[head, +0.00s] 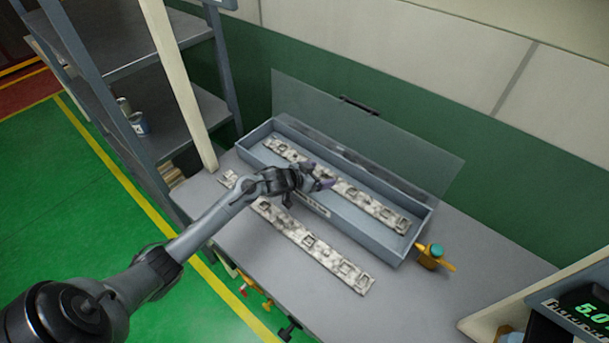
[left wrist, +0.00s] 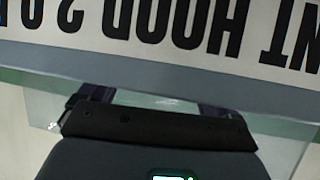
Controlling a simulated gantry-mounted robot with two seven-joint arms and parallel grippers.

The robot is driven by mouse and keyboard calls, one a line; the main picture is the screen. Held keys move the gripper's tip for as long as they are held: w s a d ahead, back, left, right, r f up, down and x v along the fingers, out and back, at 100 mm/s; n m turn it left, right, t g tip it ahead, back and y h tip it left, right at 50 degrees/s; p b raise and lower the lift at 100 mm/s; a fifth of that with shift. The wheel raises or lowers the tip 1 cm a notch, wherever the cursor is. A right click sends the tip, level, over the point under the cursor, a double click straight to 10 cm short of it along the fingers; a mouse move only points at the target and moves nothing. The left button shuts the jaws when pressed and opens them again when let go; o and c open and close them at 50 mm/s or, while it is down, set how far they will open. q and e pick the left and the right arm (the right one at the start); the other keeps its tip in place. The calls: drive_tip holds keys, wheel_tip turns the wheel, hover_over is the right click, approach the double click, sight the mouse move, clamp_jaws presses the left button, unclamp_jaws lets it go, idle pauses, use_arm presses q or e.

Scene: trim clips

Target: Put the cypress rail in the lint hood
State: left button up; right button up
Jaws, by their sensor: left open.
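The lint hood (head: 420,243) is a long grey box on the table with its clear lid (head: 370,130) standing open; its upside-down label (left wrist: 190,25) fills the top of the left wrist view. One mottled grey-white rail (head: 372,206) with square fittings lies inside the hood, partly hidden by my gripper. A similar rail (head: 318,247) lies on the table along the hood's front. I cannot tell by look which is the cypress rail. My left gripper (head: 321,177) is open and empty, over the hood's front wall. My right gripper is not in view.
A yellow-orange fitting with a teal knob (head: 434,252) sits at the hood's right end. A display unit with green digits (head: 585,308) stands at the lower right. Grey shelving (head: 140,60) with cans rises at the left. The table between rail and display is clear.

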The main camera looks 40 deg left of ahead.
use_arm(q)
drive_tip(key=p+v, duration=0.1)
drive_tip(key=v, duration=0.6)
drive_tip(key=shift+s+r, duration=0.2)
drive_tip(key=shift+s, duration=0.2)
drive_tip(key=shift+a, duration=0.1)
